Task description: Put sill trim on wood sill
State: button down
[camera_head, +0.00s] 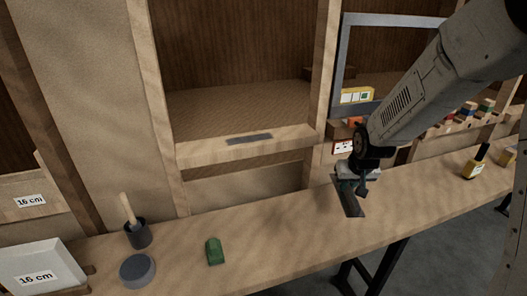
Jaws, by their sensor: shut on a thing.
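My gripper (353,186) is shut on a dark, flat strip, the sill trim (350,202), above the right half of the wooden bench. The trim hangs out below the jaws toward the front; its upper end is hidden by the gripper. The wood sill (205,151) is the pale ledge under the framed opening at centre left. A thin grey strip (249,138) lies flat on the sill near its middle. My gripper is to the right of the sill and in front of it, apart from it.
The bench (290,228) bears a green block (214,251), a dark cup with a wooden handle (138,233), a round grey tin (137,269) and a yellow bottle (475,163). A wooden post (324,70) and a grey frame (341,65) stand behind. The bench middle is clear.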

aim_at(249, 139)
jog(key=k, duration=0.25)
jog(key=z, duration=1.1)
jog(key=i, duration=0.2)
jog(key=u, duration=1.65)
